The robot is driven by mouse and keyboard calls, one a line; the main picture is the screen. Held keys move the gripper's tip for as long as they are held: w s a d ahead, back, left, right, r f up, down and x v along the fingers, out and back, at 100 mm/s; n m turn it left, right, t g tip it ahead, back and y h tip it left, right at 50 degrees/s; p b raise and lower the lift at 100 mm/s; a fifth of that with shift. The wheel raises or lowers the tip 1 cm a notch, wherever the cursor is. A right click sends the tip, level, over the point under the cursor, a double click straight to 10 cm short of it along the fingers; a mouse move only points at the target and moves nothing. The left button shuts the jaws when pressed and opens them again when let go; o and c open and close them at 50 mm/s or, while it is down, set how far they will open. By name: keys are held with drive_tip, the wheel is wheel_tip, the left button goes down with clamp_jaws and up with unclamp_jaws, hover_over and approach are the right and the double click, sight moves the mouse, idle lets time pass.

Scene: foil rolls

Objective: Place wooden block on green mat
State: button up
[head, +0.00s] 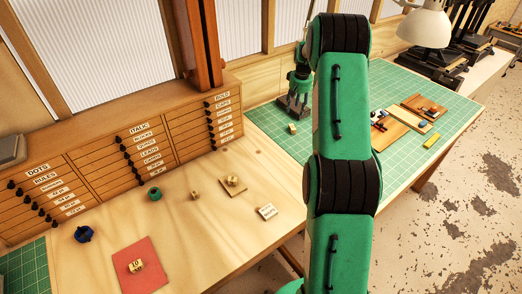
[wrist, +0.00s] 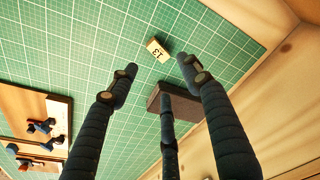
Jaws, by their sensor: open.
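A small wooden block (wrist: 157,49) with "13" on it lies on the green mat (wrist: 60,30) in the wrist view. In the head view a small wooden block (head: 292,128) sits on the mat (head: 385,78) near its left end, just below my gripper (head: 290,104). My gripper (wrist: 158,70) is open, with its fingers spread apart. In the wrist view the block appears just beyond the gap between the fingertips, with mat visible around it. No finger visibly holds it. My arm hides part of the mat in the head view.
A dark brown block-like object (wrist: 180,101) lies behind my fingers. Wooden boards with small parts (head: 395,126) and a yellow block (head: 432,141) lie farther right on the mat. The wooden bench holds several small pieces and a red sheet (head: 152,252). Drawers (head: 145,160) line the back.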

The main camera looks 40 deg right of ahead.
drive_tip(key=s+a+r+n+t, duration=0.1)
drive_tip(key=s+a+r, duration=0.1)
drive_tip(key=a+r, duration=0.9)
drive_tip(key=s+a+r, duration=0.2)
drive_tip(key=a+r, duration=0.8)
drive_tip(key=a, duration=0.3)
drive_tip(key=s+a+r+n+t, duration=0.1)
drive_tip(key=s+a+r, duration=0.3)
drive_tip(key=s+a, duration=0.3)
drive_tip(key=s+a+r+n, duration=0.1)
drive_tip(key=s+a+r, duration=0.3)
drive_tip(key=a, duration=0.5)
drive_tip(key=s+a, duration=0.5)
drive_tip(key=s, duration=0.3)
drive_tip(key=s+a+f+n+t, duration=0.1)
drive_tip(key=s+a, duration=0.5)
drive_tip(key=s, duration=0.3)
drive_tip(key=s+a+f+t, duration=0.1)
drive_tip(key=s+a, duration=0.4)
drive_tip(key=s, duration=0.4)
drive_tip(key=shift+a+y, duration=0.15)
drive_tip(key=shift+y, duration=0.15)
drive_tip(key=shift+s+f, duration=0.1)
drive_tip(key=shift+f, duration=0.05)
wheel_tip(320, 180, down, 7)
drive_tip(key=b, duration=0.7)
